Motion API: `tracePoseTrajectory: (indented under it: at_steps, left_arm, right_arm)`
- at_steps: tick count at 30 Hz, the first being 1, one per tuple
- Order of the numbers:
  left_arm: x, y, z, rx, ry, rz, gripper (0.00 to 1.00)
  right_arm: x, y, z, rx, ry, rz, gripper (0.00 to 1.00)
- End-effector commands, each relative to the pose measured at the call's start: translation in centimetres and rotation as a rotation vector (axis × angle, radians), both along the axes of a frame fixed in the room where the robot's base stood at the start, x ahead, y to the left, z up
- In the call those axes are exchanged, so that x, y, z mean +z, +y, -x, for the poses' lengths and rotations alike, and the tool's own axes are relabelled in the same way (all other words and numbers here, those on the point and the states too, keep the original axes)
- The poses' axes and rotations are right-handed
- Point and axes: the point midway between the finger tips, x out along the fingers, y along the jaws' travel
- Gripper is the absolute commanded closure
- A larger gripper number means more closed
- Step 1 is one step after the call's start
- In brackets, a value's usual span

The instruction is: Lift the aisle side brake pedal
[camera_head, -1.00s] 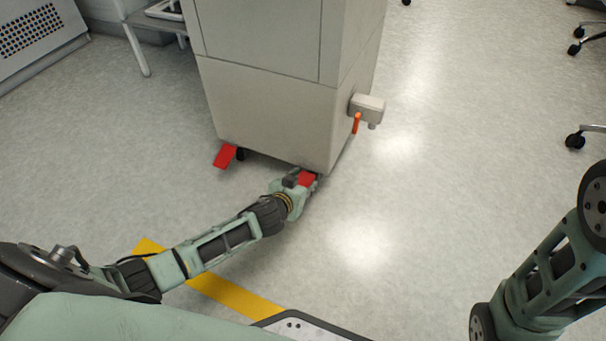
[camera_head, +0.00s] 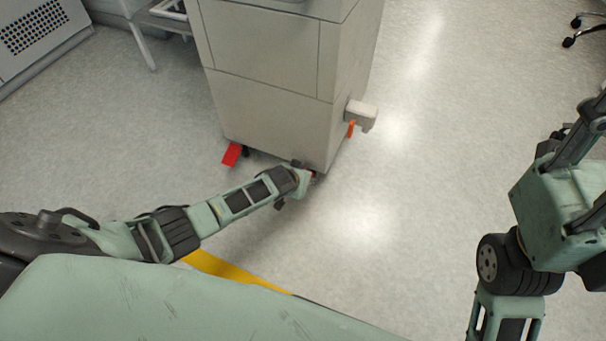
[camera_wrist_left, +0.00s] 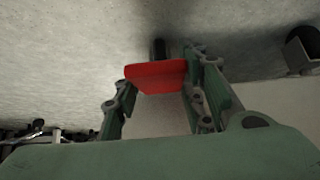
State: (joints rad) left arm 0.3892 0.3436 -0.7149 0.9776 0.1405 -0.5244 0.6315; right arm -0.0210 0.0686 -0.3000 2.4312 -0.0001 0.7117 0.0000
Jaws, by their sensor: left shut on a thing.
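The beige cabinet (camera_head: 270,115) stands on the floor with two red pedals at its near lower edge. The left pedal (camera_head: 232,154) sticks out free. The right pedal is at the corner by the open floor and is almost wholly hidden by my left gripper (camera_head: 309,180) in the head view. In the left wrist view this red pedal (camera_wrist_left: 155,75) lies between the two green fingers of my left gripper (camera_wrist_left: 158,85), which is shut on it. A dark stem (camera_wrist_left: 159,48) shows behind the pedal. My right arm is at the right; its gripper is not visible.
A grey box with an orange lever (camera_head: 351,129) juts from the cabinet's right side. A white table (camera_head: 150,35) stands at the back left, and a chair base (camera_head: 575,32) at the far right. A yellow floor stripe (camera_head: 230,272) lies in front. The floor right of the cabinet is clear.

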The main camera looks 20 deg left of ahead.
Motion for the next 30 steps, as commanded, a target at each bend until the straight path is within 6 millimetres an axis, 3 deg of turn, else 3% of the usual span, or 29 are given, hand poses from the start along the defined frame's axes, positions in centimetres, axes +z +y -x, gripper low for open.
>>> tracePoseTrajectory:
  at_steps: [8, 9, 15, 30]
  left_arm:
    - [0.08, -0.05, -0.14, -0.004, -0.003, 0.000, 1.00]
    - [0.08, -0.05, -0.15, -0.004, -0.003, 0.000, 0.59]
    - [0.06, -0.06, -0.10, -0.003, -0.002, 0.000, 0.42]
    - [0.76, -0.07, 0.67, -0.002, -0.001, 0.002, 0.42]
  right_arm:
    - [-0.08, 0.01, -0.01, 0.000, 0.000, 0.000, 0.60]
    - [-0.08, 0.01, -0.01, 0.000, 0.000, 0.000, 0.60]
    - [-0.06, 0.02, 0.00, 0.000, 0.001, 0.000, 0.60]
    - [0.00, -0.02, 0.03, 0.000, -0.001, 0.000, 0.60]
